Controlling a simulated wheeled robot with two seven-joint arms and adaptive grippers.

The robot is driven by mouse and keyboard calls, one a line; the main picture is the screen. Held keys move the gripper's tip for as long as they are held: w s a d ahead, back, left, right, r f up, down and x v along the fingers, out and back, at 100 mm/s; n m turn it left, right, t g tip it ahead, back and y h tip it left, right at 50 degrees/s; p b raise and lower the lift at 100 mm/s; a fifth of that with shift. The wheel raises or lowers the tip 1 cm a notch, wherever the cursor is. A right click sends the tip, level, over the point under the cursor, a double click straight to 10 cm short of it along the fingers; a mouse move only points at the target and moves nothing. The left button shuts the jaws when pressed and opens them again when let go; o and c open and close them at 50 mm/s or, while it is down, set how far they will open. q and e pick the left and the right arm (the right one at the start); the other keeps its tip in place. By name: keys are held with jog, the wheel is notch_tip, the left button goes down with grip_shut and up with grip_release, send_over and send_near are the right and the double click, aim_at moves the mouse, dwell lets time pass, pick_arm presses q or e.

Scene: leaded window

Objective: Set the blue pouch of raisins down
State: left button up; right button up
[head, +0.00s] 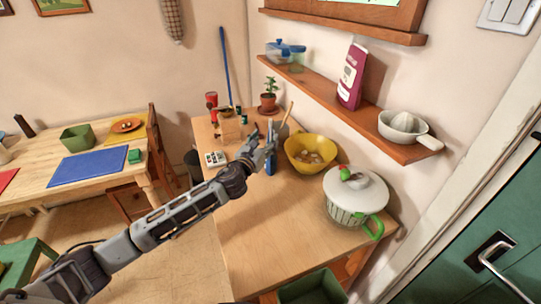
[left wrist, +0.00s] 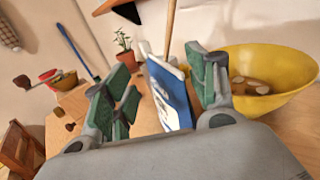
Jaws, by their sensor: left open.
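The blue pouch of raisins (head: 270,164) is upright on the wooden table (head: 262,225), just left of the yellow bowl. In the left wrist view the pouch (left wrist: 172,92) shows a blue and white face between my green-padded fingers. My left gripper (head: 263,140) reaches over the table and is open around the pouch. In the left wrist view the fingers (left wrist: 165,90) are spread, with a gap on the left side of the pouch. The pouch's lower end is hidden by the gripper there. My right gripper is not in view.
The yellow bowl (head: 311,152) with brown and pale contents is close on the right. A white lidded pot (head: 355,198) stands nearer the front. The front table surface is clear.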

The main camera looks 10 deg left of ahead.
aim_at(269, 134)
pick_arm(q)
jog(key=shift+w, duration=0.1)
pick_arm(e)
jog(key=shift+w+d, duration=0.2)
pick_arm(q)
jog(key=shift+w, duration=0.1)
jog(key=shift+w+d+b, duration=0.1)
jog(key=shift+w+b, duration=0.4)
jog(key=shift+w, duration=0.35)
jog(key=shift+w+d+b, duration=0.1)
jog(key=shift+w+b, duration=0.25)
jog(key=shift+w, duration=0.35)
jog(key=shift+w+d+b, duration=0.15)
jog(key=shift+w+b, duration=0.15)
jog(key=shift+w, duration=0.6)
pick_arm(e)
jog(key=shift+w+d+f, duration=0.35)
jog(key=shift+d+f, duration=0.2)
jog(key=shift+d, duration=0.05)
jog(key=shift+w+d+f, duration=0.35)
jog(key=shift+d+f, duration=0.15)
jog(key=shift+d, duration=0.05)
